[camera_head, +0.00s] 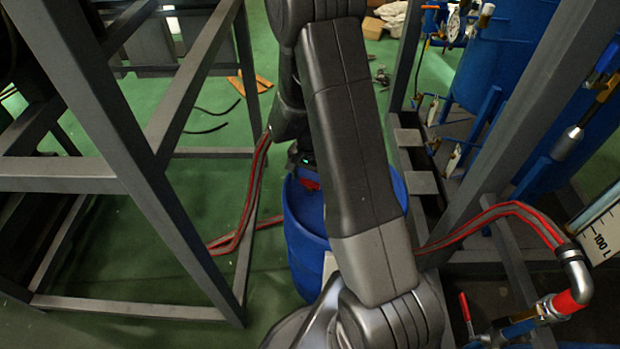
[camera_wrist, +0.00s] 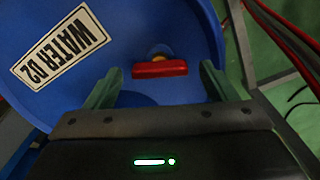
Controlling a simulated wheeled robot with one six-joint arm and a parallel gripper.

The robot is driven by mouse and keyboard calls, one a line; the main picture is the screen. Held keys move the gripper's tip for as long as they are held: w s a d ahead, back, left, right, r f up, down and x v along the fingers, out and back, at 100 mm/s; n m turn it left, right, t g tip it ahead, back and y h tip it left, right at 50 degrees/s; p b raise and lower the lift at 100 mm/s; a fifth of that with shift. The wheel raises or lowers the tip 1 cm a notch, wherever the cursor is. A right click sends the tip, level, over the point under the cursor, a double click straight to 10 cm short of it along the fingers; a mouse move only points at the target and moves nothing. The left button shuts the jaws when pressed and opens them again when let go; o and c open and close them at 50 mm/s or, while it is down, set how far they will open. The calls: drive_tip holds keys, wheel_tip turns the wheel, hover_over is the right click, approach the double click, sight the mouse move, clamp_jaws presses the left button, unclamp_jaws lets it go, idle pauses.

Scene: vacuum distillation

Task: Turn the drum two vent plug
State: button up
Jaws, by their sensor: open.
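A blue drum (camera_head: 304,235) stands on the floor, largely hidden behind my arm in the head view. Its blue lid (camera_wrist: 215,30) fills much of the wrist view and bears a white "WATER D2" label (camera_wrist: 60,47). The vent plug has a red bar handle (camera_wrist: 160,68) with a small yellowish part behind it; a bit of red also shows in the head view (camera_head: 309,184). My gripper (camera_wrist: 162,69) is open, with one green finger on each side of the red handle and visible gaps between. Contact or height above the lid cannot be told.
A grey metal frame (camera_head: 180,105) stands left of the drum. A red-and-grey hose (camera_head: 252,190) runs beside the drum, and another (camera_head: 490,215) runs to its right. Large blue tanks with valves (camera_head: 505,60) stand at the right. Green floor is open at left.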

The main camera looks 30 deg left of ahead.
drive_tip(key=shift+f, duration=0.15)
drive_tip(key=shift+c, duration=0.2)
drive_tip(key=c, duration=1)
drive_tip(key=shift+o, duration=0.2)
drive_tip(key=n+b, duration=0.1)
drive_tip(key=n, duration=0.4)
drive_tip(key=n+b, duration=0.1)
drive_tip(key=n, duration=0.4)
drive_tip(key=shift+n, duration=0.4)
